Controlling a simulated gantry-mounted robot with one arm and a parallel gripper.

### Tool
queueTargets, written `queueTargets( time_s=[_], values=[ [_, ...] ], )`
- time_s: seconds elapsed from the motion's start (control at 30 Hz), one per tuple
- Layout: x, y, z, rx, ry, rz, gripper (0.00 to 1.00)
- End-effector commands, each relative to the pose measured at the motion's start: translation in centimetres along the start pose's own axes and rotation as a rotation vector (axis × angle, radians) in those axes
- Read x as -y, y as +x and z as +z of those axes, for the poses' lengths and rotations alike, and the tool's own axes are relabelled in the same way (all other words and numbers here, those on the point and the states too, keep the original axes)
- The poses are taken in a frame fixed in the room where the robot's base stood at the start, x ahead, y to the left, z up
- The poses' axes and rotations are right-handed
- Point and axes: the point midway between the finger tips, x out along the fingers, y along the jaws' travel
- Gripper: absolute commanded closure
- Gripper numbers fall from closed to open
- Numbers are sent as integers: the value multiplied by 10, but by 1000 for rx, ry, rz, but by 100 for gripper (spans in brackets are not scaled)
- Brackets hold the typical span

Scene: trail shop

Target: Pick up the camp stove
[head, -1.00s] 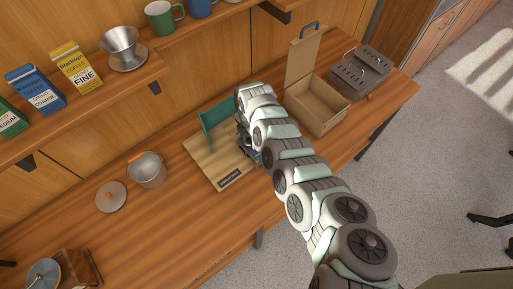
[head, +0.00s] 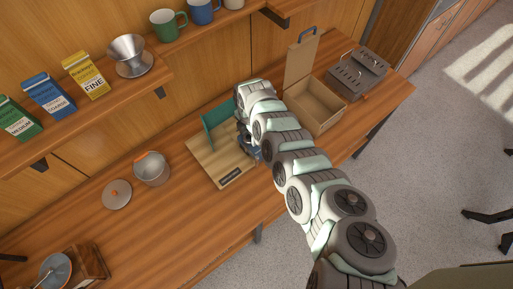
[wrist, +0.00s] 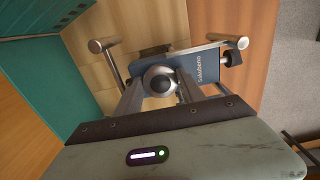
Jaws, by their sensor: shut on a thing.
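The camp stove (wrist: 205,65) shows in the wrist view as a blue body with a round metal burner, metal support arms and a dark knob at its right. My gripper (wrist: 160,88) is shut on it at the burner, one finger on each side. In the head view only a small dark-blue part of the stove (head: 254,153) shows beside my arm, at the right side of a wooden display board (head: 222,165). Most of the stove and the gripper are hidden there by my arm. I cannot tell whether the stove touches the board.
A green upright panel (head: 219,122) stands at the back of the board, close to my gripper. An open cardboard box (head: 318,104) and a grey metal unit (head: 357,73) are to the right. A pot (head: 152,169) and lid (head: 117,194) are left.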

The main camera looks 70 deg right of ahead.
Motion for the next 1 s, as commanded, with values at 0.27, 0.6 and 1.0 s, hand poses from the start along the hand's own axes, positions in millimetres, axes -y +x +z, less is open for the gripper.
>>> queueTargets(
  time_s=[0.27, 0.6, 1.0],
  values=[
    [-2, -25, 1, 2, 1, 4, 100],
    [-2, -47, 3, 3, 3, 8, 100],
    [-2, -77, 2, 3, 0, 6, 100]
  ],
)
